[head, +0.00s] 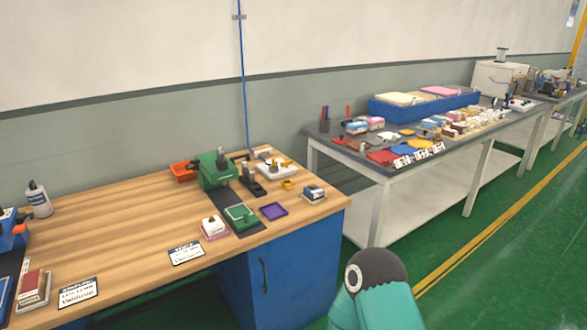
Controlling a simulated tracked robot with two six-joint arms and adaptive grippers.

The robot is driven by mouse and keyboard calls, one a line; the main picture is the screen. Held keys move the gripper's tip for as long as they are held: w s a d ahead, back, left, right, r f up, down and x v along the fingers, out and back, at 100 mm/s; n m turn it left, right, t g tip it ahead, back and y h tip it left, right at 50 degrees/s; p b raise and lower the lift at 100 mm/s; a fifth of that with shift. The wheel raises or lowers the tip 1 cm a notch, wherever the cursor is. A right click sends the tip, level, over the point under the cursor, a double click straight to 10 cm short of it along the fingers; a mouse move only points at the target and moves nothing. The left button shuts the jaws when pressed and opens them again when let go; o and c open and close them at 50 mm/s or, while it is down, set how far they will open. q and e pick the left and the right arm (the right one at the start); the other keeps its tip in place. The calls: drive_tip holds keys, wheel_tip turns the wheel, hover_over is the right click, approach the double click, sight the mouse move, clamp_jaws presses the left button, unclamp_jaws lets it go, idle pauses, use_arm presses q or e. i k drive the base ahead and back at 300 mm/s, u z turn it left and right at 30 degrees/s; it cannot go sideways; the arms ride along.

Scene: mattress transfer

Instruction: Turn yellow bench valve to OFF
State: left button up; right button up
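A teal and dark rounded part of my own arm shows at the bottom, right of the middle. Neither of my grippers is in view.
The wooden bench (120,215) carries a green machine (215,170), an orange bin (184,171), a purple tray (273,211) and a white bottle (38,199). A grey table (345,160) with a blue bin (385,111) stands to the right. Green floor (480,270) is clear.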

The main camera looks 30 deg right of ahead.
sight(286, 163)
drive_tip(key=z, duration=1)
drive_tip(key=i, duration=1.4)
drive_tip(key=u, duration=0.15)
